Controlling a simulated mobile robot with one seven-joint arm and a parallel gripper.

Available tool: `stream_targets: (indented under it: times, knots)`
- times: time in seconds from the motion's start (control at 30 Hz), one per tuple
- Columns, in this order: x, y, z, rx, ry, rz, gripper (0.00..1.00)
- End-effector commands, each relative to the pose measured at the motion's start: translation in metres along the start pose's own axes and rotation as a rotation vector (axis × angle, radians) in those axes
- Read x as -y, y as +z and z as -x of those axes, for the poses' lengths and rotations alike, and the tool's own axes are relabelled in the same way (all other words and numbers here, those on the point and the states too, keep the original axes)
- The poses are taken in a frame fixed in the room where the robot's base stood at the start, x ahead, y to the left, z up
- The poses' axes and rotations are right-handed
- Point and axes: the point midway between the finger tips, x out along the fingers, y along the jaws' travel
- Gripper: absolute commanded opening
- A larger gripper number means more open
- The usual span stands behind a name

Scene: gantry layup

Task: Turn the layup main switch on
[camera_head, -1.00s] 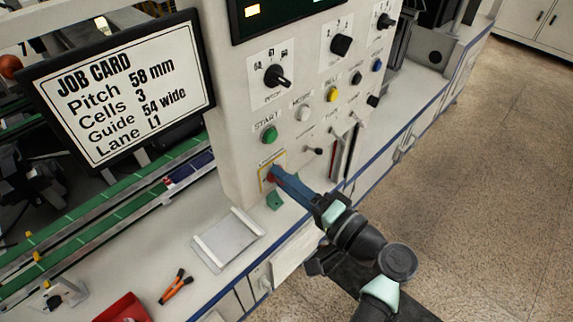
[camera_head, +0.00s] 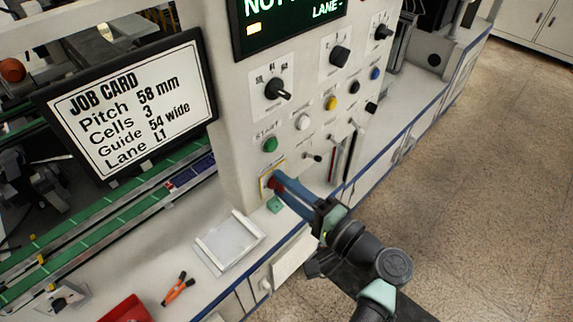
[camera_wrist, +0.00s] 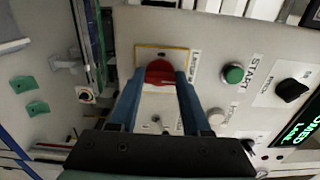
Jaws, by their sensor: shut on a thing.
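The main switch is a red knob (camera_wrist: 159,72) on a yellow-edged plate (camera_wrist: 176,50), low on the pale control panel. In the head view the red knob (camera_head: 273,183) is partly hidden by my gripper. My gripper (camera_wrist: 160,80) has its two blue fingers on either side of the knob and is shut on it. In the head view my gripper (camera_head: 280,186) reaches the panel from the lower right. The display (camera_head: 290,20) at the top of the panel is lit, with partly cut-off text reading "NOT" and "LANE -".
A green start button (camera_head: 269,144) sits just above the switch, with a white button (camera_head: 303,122) and several knobs nearby. A small toggle (camera_head: 312,157) is to the right. A white tray (camera_head: 230,243) and orange-handled tool (camera_head: 178,288) lie on the bench below.

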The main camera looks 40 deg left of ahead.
Motion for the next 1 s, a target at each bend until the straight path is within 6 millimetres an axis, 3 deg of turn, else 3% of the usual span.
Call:
stream_targets:
  times: [0.03, 0.07, 0.2, 0.5, 0.63, 1.0]
  knots:
    - [-0.001, 0.0, 0.001, -0.001, 0.0, -0.005, 0.0]
    - [-0.001, 0.0, 0.001, -0.001, 0.0, -0.005, 0.51]
    - [0.0, 0.0, 0.0, -0.001, 0.0, -0.003, 0.76]
    - [0.0, 0.0, 0.001, -0.001, 0.0, -0.001, 0.78]
    - [-0.001, -0.001, 0.011, -0.004, -0.001, 0.0, 0.78]
    - [-0.003, -0.001, 0.088, -0.006, 0.0, 0.0, 0.78]
